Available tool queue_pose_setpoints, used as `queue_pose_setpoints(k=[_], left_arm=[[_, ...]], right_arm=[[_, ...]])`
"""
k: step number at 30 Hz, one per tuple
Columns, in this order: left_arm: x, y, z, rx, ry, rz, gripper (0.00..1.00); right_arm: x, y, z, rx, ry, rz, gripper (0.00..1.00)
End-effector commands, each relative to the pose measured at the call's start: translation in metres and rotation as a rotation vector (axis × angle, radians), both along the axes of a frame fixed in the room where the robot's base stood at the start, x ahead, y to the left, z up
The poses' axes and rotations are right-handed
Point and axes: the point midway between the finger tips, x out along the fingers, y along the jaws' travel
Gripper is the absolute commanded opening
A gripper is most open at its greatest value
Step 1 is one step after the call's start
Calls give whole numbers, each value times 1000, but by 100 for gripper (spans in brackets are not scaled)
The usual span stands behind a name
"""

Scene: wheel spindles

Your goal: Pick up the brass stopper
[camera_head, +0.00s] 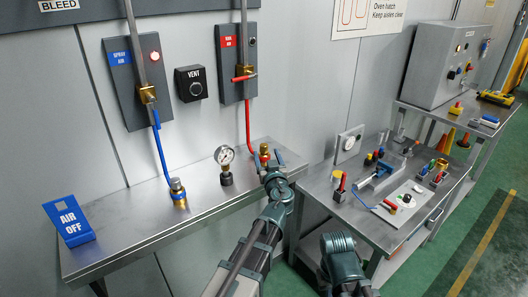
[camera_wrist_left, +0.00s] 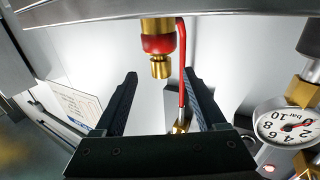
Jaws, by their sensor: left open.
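A brass piece with a knobbed end (camera_wrist_left: 161,67), which looks like the brass stopper, sits in a fitting with a red band (camera_wrist_left: 158,44) in the left wrist view, where the scene appears upside down. In the head view the brass fitting (camera_head: 264,149) stands on the metal shelf beside my left gripper (camera_head: 273,166). My left gripper (camera_wrist_left: 160,78) is open and empty, with the brass knob in line with the gap between its fingertips. Contact is not visible. A dark teal part of my right arm shows at the bottom of the head view; its gripper does not show.
A pressure gauge (camera_head: 225,158) stands on the shelf, left of the fitting. A red hose (camera_head: 248,122) runs down close behind the fitting. A blue-banded fitting (camera_head: 178,193) and an AIR OFF sign (camera_head: 68,219) stand farther left. A cluttered workbench (camera_head: 322,202) is at right.

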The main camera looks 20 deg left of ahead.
Motion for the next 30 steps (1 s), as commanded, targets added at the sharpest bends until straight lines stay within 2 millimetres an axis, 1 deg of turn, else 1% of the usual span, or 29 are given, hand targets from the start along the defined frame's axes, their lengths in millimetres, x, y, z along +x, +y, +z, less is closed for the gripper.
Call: queue_pose_setpoints(k=[5,13,16,21,23,27,29,30], left_arm=[[9,4,-1,0,0,1,73],[43,21,-3,0,0,1,73],[47,23,-3,0,0,1,73],[46,23,-3,0,0,0,73],[46,23,-3,0,0,0,64],[46,23,-3,0,0,0,39],[46,23,-3,0,0,0,28],[46,23,-3,0,0,0,21]], right_arm=[[0,0,-1,0,0,0,0],[0,0,-3,0,0,0,0],[0,0,-3,0,0,0,0],[0,0,-2,0,0,0,0],[0,0,-2,0,0,0,0],[0,0,-2,0,0,0,0],[0,0,-2,0,0,0,0],[0,0,-2,0,0,0,0]])
